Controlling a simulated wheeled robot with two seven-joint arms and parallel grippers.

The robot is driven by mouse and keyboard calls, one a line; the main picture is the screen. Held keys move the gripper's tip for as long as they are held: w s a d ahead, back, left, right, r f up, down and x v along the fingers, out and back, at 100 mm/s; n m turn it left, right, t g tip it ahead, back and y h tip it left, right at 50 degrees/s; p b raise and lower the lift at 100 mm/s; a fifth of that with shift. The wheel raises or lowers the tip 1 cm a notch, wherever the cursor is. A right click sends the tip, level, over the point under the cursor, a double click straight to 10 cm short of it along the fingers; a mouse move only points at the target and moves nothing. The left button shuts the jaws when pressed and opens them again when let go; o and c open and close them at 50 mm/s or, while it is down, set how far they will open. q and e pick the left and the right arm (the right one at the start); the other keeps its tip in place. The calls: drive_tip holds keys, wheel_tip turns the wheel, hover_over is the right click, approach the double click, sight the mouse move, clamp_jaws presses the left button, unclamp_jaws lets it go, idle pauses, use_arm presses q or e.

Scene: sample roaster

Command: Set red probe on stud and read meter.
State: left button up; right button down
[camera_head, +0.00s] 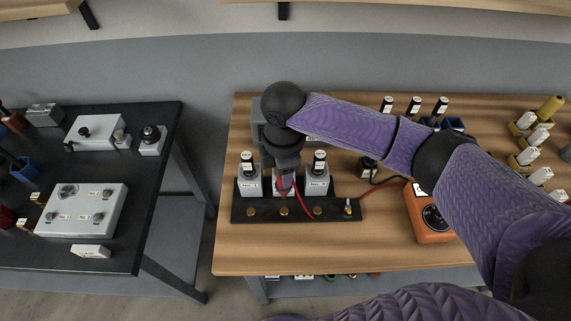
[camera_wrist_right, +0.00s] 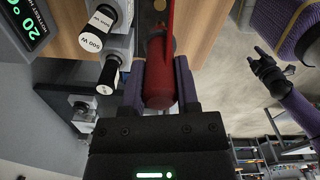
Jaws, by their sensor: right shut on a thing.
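My right gripper (camera_head: 284,178) is shut on the red probe (camera_head: 283,187) above the black strip (camera_head: 236,213). The probe also shows between the fingers in the right wrist view (camera_wrist_right: 160,75). Brass studs stand along the front of the strip: a left one (camera_head: 250,212), a middle one (camera_head: 284,211) and a right one (camera_head: 317,211). The probe is just behind the middle stud in the picture; I cannot tell whether its tip touches anything. The orange meter (camera_head: 432,228) stands to the right, its reading not legible. My left gripper (camera_wrist_right: 268,72) seems to show in the right wrist view, state unclear.
White blocks with black-topped posts (camera_head: 249,180) (camera_head: 317,178) flank the gripper. A red lead (camera_head: 375,188) runs toward the meter. A green-lit display (camera_wrist_right: 20,22) shows in the wrist view. The wooden bench (camera_head: 350,252) is clear at its front.

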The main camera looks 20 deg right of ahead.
drive_tip(key=shift+r+p, duration=0.2)
drive_tip(key=shift+p, duration=0.35)
wheel_tip(320, 180, down, 6)
drive_tip(key=b, duration=0.3)
drive_tip(key=shift+f, duration=0.15)
drive_tip(key=shift+p, duration=0.3)
idle(0.3)
drive_tip(key=shift+p, duration=0.3)
